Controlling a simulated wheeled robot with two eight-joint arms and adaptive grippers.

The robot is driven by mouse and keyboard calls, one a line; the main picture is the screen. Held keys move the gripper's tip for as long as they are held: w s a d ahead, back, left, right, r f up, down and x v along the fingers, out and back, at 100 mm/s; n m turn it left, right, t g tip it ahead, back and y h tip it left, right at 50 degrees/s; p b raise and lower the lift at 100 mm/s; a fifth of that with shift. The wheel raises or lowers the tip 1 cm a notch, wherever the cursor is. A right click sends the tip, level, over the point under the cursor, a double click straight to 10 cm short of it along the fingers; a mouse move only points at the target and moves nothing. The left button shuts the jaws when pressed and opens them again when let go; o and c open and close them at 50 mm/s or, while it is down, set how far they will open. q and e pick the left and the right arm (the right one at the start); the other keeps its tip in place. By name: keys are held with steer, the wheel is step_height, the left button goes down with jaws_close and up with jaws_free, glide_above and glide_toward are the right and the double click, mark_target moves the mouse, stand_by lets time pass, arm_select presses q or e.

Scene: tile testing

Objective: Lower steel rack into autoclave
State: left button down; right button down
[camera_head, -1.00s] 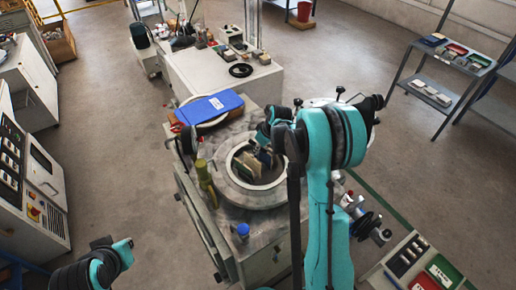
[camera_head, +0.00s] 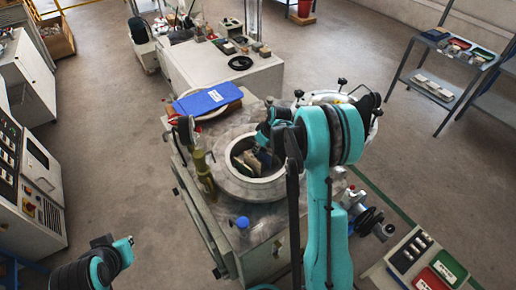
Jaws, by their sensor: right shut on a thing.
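The autoclave (camera_head: 231,181) is a grey machine with a round, pale-rimmed opening in its top. Its white round lid (camera_head: 318,97) is swung aside at the right, partly behind my right arm. The rack (camera_head: 258,160) shows as upright tile-like plates inside the opening, mostly below the rim. Its steel frame is hard to make out. My right gripper (camera_head: 270,138) is over the far right part of the opening, shut on the rack; its fingertips are largely hidden by my teal arm. Of my left arm, only links show at the lower left; its gripper is out of view.
A blue pad (camera_head: 208,100) lies behind the opening. A white bench (camera_head: 215,70) is behind, a control cabinet (camera_head: 35,190) at left, trays (camera_head: 440,268) at lower right.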

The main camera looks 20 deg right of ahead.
stand_by(0.4)
steer(key=shift+f+b, duration=2.9)
steer(key=shift+f, duration=2.7)
steer(key=c, duration=1.5)
jaws_free()
steer(key=shift+o, duration=0.2)
steer(key=shift+r+p, duration=6.15)
steer(key=shift+r, duration=3.75)
